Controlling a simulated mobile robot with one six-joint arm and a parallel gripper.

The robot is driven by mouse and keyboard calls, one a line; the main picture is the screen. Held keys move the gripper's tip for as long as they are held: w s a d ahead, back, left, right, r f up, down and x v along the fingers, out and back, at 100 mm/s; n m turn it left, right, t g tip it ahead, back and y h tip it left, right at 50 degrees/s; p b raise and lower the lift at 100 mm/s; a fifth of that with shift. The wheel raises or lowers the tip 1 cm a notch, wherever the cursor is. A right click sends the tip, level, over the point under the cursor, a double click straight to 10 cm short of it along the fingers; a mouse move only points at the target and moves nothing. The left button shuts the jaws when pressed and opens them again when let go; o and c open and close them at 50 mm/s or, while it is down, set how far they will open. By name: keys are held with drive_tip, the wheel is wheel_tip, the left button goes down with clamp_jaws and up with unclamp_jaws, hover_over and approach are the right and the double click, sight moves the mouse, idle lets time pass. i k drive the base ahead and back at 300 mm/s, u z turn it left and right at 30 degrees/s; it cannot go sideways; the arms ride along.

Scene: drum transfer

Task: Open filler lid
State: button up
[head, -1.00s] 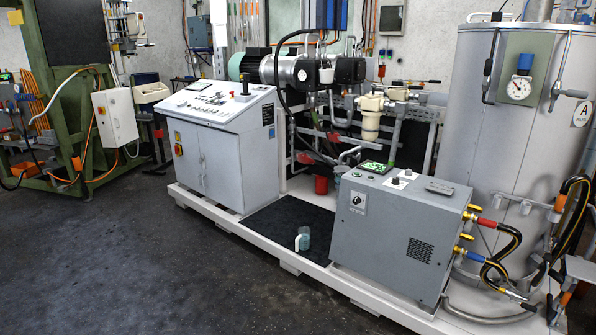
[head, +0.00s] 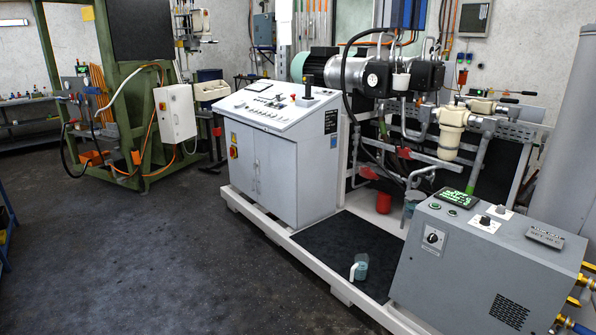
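I cannot pick out a filler lid for certain in the head view. A grey metal unit (head: 450,262) stands at the lower right, with a green-lit display (head: 455,198), knobs and a small dark grey rectangular piece (head: 545,236) on top. Behind it are a cream filter housing (head: 453,130) and a pump set with a silver motor (head: 347,73). A small clear jug with a white handle (head: 360,268) stands on the black mat. My gripper is not in view.
A light grey control cabinet (head: 262,172) stands on the white platform frame (head: 262,227). A pale tank (head: 570,150) is cut off at the right edge. A green frame (head: 118,90) stands at the left. The dark floor (head: 150,250) in front is clear.

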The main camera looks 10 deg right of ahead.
sight(411, 196)
drive_tip(key=u, duration=0.55)
drive_tip(key=i, duration=1.45)
drive_tip(key=u, duration=0.45)
